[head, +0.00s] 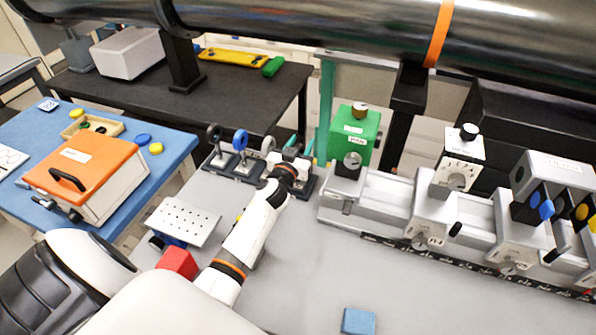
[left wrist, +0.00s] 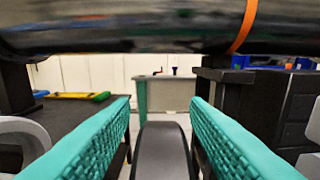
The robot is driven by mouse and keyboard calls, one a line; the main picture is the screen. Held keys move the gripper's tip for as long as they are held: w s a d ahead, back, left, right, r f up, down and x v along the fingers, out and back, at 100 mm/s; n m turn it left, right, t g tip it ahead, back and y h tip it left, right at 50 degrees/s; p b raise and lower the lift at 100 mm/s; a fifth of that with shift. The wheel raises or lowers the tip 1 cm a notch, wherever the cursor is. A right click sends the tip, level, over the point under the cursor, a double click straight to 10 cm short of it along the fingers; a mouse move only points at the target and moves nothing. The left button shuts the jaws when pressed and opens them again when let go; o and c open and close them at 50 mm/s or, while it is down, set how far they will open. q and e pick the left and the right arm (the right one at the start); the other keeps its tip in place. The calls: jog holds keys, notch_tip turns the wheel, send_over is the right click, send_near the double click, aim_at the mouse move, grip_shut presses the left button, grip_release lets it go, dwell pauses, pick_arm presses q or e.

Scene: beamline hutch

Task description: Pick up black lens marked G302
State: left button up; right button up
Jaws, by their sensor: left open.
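A black round lens (head: 214,134) stands upright on a small mount at the left end of a dark rack (head: 222,170) in the head view. A blue lens (head: 240,140) stands beside it, and a grey one (head: 268,146) is farther right. No G302 mark is readable on any of them. My left gripper (head: 290,160) is over the right end of the rack and hides what stands there. In the left wrist view its teal fingers (left wrist: 162,125) are open, with a dark grey rounded piece (left wrist: 160,152) between them that I cannot identify. My right gripper is not in view.
A rail with a green box (head: 355,135) and several mounts runs along the right. A metal pipe (head: 330,25) crosses above. A perforated plate (head: 182,221), a red block (head: 178,263) and a blue block (head: 358,321) are on the grey bench, whose front middle is clear.

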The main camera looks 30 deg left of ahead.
pick_arm(q)
grip_shut()
